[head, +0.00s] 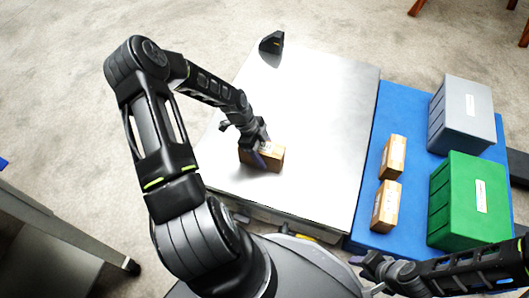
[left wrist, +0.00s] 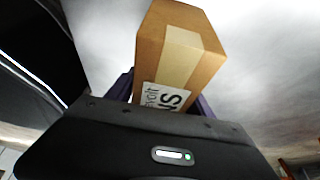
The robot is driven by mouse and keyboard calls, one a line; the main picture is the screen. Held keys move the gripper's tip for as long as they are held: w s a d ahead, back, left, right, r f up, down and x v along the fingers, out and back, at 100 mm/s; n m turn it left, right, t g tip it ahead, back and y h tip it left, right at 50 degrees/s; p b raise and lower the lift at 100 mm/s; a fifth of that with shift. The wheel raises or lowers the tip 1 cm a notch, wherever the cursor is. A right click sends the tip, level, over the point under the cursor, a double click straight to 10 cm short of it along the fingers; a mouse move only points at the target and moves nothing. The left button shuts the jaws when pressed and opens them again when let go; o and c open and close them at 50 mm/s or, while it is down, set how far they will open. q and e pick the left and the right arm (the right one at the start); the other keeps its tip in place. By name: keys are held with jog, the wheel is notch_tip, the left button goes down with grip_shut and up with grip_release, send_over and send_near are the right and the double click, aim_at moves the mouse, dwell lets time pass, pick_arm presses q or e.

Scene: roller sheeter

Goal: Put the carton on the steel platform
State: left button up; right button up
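A brown carton (head: 272,157) with a tape strip and a white label is at the steel platform (head: 320,120), near its front left part. My left gripper (head: 262,148) is at this carton from above. In the left wrist view the carton (left wrist: 183,50) stands between the two purple fingers, which are close against its sides. The carton appears to be on or just above the steel; I cannot tell if it touches. My right gripper (head: 374,272) is at the bottom right, away from the cartons; its fingers are too small to read.
A blue platform (head: 369,190) right of the steel holds two more cartons (head: 393,157) (head: 386,206), a grey crate (head: 461,115) and a green crate (head: 468,200). A small black device (head: 272,42) stands at the steel's far left corner. Most of the steel is clear.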

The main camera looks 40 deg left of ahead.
pick_arm(q)
jog(key=shift+o, duration=1.2)
jog(key=shift+r, duration=0.1)
jog(key=shift+r, duration=0.2)
jog(key=p+v, duration=0.5)
jog(key=v, duration=0.6)
jog(key=shift+a+r, duration=0.15)
jog(key=shift+r, duration=0.25)
jog(key=shift+s, duration=0.1)
